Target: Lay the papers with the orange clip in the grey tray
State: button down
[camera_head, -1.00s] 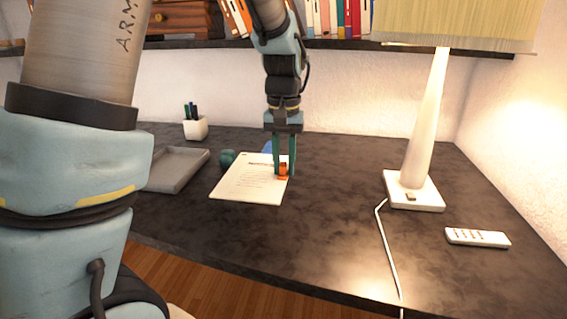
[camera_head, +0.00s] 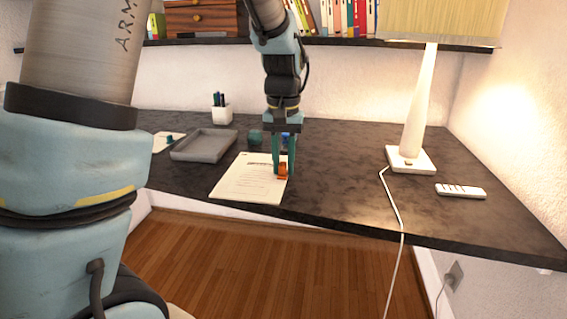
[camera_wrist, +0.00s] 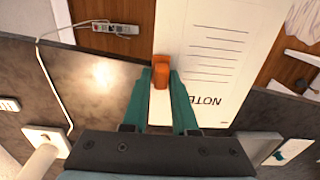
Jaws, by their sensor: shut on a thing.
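The white papers (camera_head: 247,180) have printed lines and an orange clip (camera_head: 282,171) on their right edge. In the wrist view the papers (camera_wrist: 215,60) reach away from the fingers, with the orange clip (camera_wrist: 161,72) between the fingertips. My gripper (camera_head: 284,170) points down and is shut on the papers at the clip. The papers' near part reaches past the desk's front edge in the wrist view, with floor seen beyond. The grey tray (camera_head: 204,156) is empty and lies on the desk to the left of and behind the papers.
A white pen cup (camera_head: 222,115) stands behind the tray. Another white sheet with a teal clip (camera_head: 169,140) lies left of the tray. A lamp (camera_head: 411,160) and remote (camera_head: 461,191) are at right.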

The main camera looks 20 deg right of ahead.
jog(key=w+a+f+n, duration=0.2)
jog(key=a+f, duration=0.4)
jog(key=a, duration=0.3)
jog(key=w+a+f+n, duration=0.2)
jog(key=w+a+f, duration=0.3)
jog(key=a, duration=0.5)
jog(key=w+a+f+n, duration=0.1)
jog(key=w+a+f, duration=0.2)
jog(key=a+f, duration=0.5)
jog(key=shift+w+a+f+n, duration=0.25)
jog(key=shift+w+a+n, duration=0.15)
jog(key=shift+a, duration=0.75)
